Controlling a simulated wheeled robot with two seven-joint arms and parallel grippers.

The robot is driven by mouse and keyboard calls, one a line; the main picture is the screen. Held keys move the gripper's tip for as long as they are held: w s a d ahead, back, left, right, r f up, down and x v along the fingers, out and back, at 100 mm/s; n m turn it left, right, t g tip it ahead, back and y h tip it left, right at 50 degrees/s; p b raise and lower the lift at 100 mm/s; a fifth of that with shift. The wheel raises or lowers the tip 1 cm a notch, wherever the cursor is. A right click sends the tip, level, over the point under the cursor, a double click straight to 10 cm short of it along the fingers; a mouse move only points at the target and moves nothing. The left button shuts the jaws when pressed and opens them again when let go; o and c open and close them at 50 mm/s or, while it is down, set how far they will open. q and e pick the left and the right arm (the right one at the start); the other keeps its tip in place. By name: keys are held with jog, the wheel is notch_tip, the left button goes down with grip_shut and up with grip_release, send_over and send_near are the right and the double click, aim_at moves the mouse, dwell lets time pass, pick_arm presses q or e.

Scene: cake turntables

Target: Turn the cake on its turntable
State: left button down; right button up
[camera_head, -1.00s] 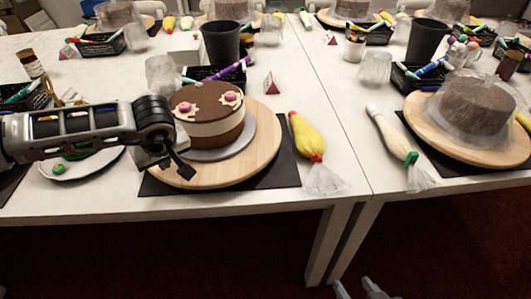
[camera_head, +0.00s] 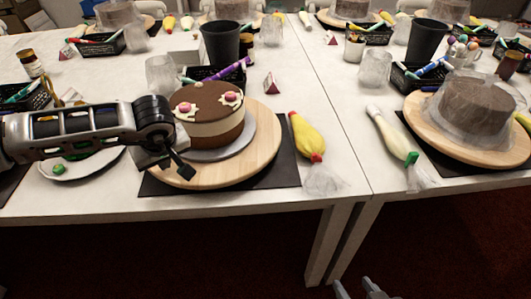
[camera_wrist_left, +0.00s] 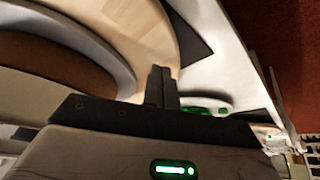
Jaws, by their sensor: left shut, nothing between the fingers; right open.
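The cake (camera_head: 214,128) is brown with a cream band and a face-like top with pink dots. It sits on a grey board on the round wooden turntable (camera_head: 262,150), which stands on a black mat (camera_head: 285,174). My left gripper (camera_head: 186,172) is shut and empty at the turntable's front left edge, its tips at the wood; I cannot tell whether they touch. In the left wrist view the shut fingers (camera_wrist_left: 161,84) lie over the turntable's rim (camera_wrist_left: 150,25). My right gripper (camera_head: 360,290) shows only at the bottom edge, below the table, open.
A yellow piping bag (camera_head: 307,138) lies right of the mat. A white piping bag (camera_head: 390,135) lies further right, beside a second turntable (camera_head: 435,125) with a wrapped cake. A plate (camera_head: 80,167) lies under my left arm. A dark cup (camera_head: 221,42) stands behind the cake.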

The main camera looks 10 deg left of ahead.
aim_at(217, 174)
pick_arm(q)
jog(key=shift+f, duration=0.15)
jog(key=shift+f+b, duration=0.35)
jog(key=shift+b, duration=0.1)
jog(key=shift+s+d+b, duration=0.2)
jog(key=shift+s+d, duration=0.05)
jog(key=shift+d, duration=1.35)
jog(key=shift+s+d+b, duration=0.15)
jog(key=shift+s+d, duration=0.05)
jog(key=shift+d, duration=1.35)
jog(key=d+b, duration=0.1)
jog(key=d, duration=0.1)
jog(key=w+d+b, duration=0.1)
jog(key=d, duration=0.2)
jog(key=shift+w+d+f, duration=0.1)
jog(key=shift+w+d, duration=0.1)
jog(key=shift+d, duration=0.4)
